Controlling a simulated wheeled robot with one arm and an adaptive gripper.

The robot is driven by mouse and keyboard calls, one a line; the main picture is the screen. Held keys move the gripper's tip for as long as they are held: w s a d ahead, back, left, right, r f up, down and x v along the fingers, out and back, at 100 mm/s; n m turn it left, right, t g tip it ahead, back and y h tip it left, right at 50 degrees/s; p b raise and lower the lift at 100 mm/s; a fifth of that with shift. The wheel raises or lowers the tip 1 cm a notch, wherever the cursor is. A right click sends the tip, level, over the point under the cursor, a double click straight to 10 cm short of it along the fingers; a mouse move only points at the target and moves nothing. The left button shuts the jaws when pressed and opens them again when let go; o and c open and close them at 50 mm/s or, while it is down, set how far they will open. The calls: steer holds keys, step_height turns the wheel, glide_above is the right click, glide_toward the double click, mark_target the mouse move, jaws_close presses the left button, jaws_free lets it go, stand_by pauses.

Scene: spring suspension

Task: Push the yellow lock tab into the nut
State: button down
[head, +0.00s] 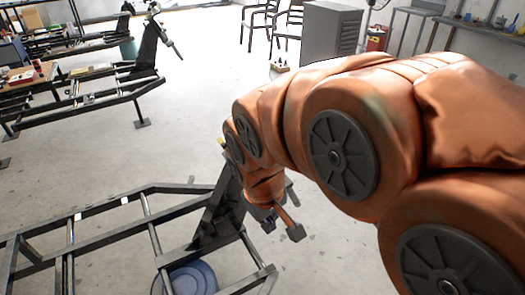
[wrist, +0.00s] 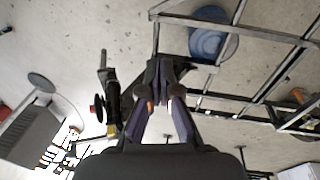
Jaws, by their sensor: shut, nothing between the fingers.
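My gripper (wrist: 164,72) is shut and empty, its two dark fingers meeting at the tips in the wrist view. In the head view my orange arm hides most of it. A dark upright rod assembly (wrist: 112,100) stands just left of the fingers in the wrist view, apart from them. It has a small red part and a small yellow piece (wrist: 111,130) at its lower end, possibly the lock tab. A tiny yellow spot (head: 221,141) also shows beside the dark upright post in the head view. The nut cannot be made out.
A dark metal frame (head: 145,222) with an upright post (head: 222,205) stands below my arm. A blue round tub (head: 190,280) is on the floor under it. A second frame (head: 85,100), chairs (head: 262,22) and a grey cabinet (head: 333,33) stand farther back, with open floor between.

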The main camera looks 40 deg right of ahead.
steer(key=w+d+r+n+t+h+b, duration=0.15)
steer(key=w+d+n+t, duration=0.25)
steer(key=w+d, duration=0.55)
steer(key=w+d+r+n+t+h+b, duration=0.1)
steer(key=w+d+r+n+t+b, duration=0.2)
steer(key=w+d, duration=0.7)
steer(key=w+d+r+n+t+h+b, duration=0.15)
steer(key=w+d+n+t, duration=0.3)
steer(key=w+d, duration=0.6)
steer(key=s+a+f+n+y+b, duration=0.2)
steer(key=s+f+n+y+b, duration=0.1)
steer(key=s+f+n+y, duration=0.3)
steer(key=s+a+f+n+t+y+b, duration=0.1)
steer(key=s+a+f+n+y+b, duration=0.1)
steer(key=s+f+n+y, duration=0.5)
steer(key=f+n+y+b, duration=0.1)
steer(key=y, duration=0.3)
steer(key=shift+a+y, duration=0.2)
steer(key=shift+y, duration=0.1)
